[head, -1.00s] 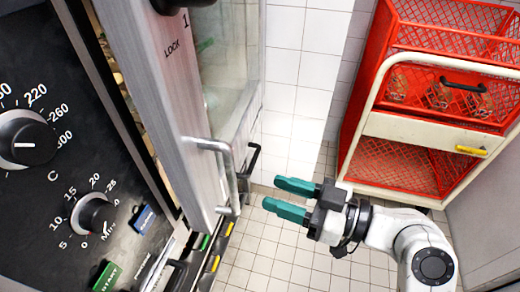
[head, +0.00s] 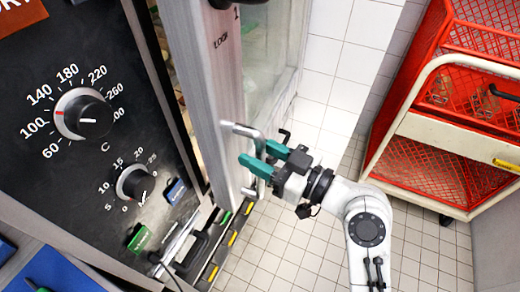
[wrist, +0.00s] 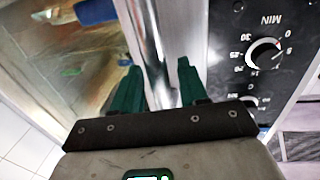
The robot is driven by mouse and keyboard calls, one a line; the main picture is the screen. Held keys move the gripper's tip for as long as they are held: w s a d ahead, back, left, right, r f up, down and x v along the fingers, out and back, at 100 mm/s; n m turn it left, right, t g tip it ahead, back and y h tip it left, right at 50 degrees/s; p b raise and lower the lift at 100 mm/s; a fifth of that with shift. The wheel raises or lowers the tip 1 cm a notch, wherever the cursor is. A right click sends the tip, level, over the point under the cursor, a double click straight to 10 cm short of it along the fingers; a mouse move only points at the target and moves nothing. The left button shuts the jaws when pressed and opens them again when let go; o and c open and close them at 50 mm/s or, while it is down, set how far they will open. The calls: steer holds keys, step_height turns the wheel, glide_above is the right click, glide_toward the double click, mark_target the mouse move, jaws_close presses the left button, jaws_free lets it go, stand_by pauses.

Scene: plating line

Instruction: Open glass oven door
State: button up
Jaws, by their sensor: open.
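The oven's glass door (head: 226,90) stands ajar, with a dark gap between its metal edge and the control panel. Its metal bar handle (head: 238,129) is on the door's frame, low down. My gripper (head: 255,153) is at the handle with its green fingers open. In the wrist view the shiny handle bar (wrist: 150,45) runs between the two open fingers (wrist: 157,68), one on each side. I cannot tell whether either finger touches the bar. Part of the handle is hidden behind the fingers in the head view.
The control panel (head: 92,180) with dials is left of the door. A red mesh trolley (head: 410,170) with a cream frame stands at the right. Tiled floor (head: 300,255) is free between them.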

jaws_close()
stand_by(0.4)
